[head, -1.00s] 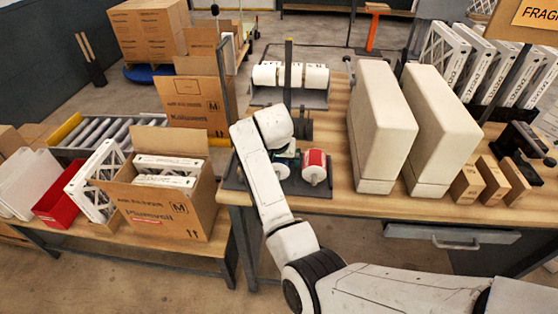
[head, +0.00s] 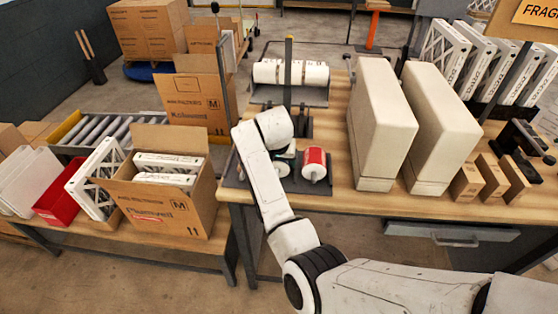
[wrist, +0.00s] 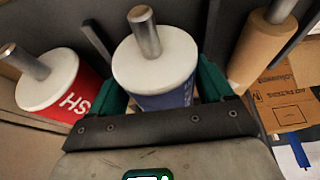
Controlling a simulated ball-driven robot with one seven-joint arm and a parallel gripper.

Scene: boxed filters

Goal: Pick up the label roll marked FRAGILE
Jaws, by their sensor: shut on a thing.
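In the wrist view my gripper (wrist: 162,92) has its green fingers on either side of a blue label roll (wrist: 168,98), shut on it. This roll has a white end and a metal core pin pointing up; its lettering cannot be read. A brown roll (wrist: 262,48) stands to the right. No roll visibly reads FRAGILE. In the head view my arm hides most of the gripper. The red roll (head: 314,165) shows just right of it on the bench.
Two tall cream housings (head: 380,130) stand close on the right of the bench (head: 340,200). An open filter carton (head: 165,205) stands on the lower left bench. A FRAGILE sign (head: 540,12) hangs top right.

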